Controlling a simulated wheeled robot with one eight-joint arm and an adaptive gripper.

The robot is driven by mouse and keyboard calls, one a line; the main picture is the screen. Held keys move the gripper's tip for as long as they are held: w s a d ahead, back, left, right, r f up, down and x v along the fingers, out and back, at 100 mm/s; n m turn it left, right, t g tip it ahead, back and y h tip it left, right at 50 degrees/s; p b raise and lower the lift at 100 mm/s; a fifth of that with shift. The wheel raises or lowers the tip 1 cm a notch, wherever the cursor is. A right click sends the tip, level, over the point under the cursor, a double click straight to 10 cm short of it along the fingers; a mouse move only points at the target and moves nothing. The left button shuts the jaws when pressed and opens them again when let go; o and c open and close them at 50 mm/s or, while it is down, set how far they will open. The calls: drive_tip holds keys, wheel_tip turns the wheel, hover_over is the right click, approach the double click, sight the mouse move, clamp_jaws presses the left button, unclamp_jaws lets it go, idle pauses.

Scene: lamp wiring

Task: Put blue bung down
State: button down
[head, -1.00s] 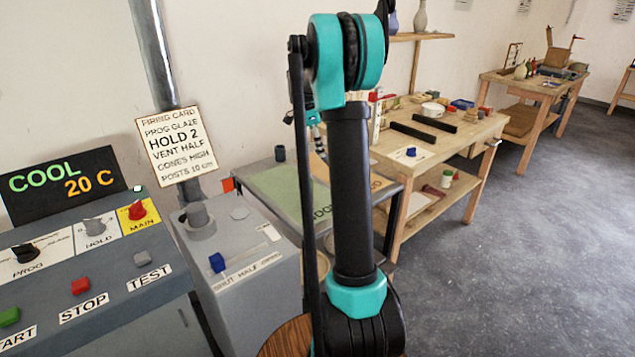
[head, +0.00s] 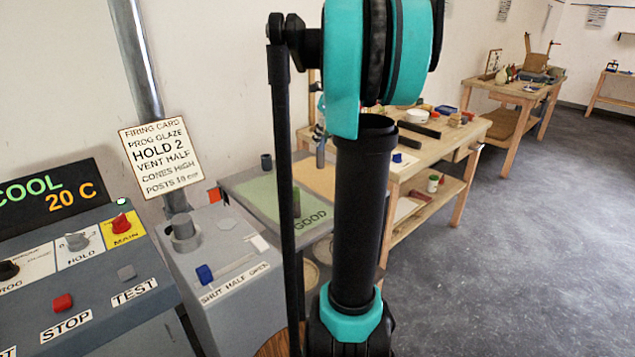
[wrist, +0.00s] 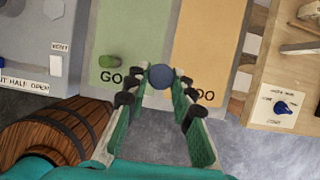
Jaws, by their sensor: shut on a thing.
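The blue bung (wrist: 160,77), a dull blue-grey round end, sits between the fingertips of my gripper (wrist: 158,84) in the wrist view. My gripper is shut on it, above the board near the border of its green and orange halves. The green half (wrist: 137,40) has lettering that reads GOOD in the head view. A green bung (wrist: 108,61) lies on that half, left of my gripper; it also shows in the head view (head: 296,203), partly behind my arm. I cannot tell the bung's height above the board. My arm hides much of the board in the head view.
A wooden barrel (wrist: 50,138) is at lower left in the wrist view. Grey control boxes (head: 225,265) stand left, a wooden bench (head: 470,130) right. Open floor lies at the right.

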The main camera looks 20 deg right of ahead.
wheel_tip(320, 180, down, 15)
drive_tip(key=shift+f, duration=0.15)
idle(0.4)
drive_tip(key=c, duration=1.3)
unclamp_jaws()
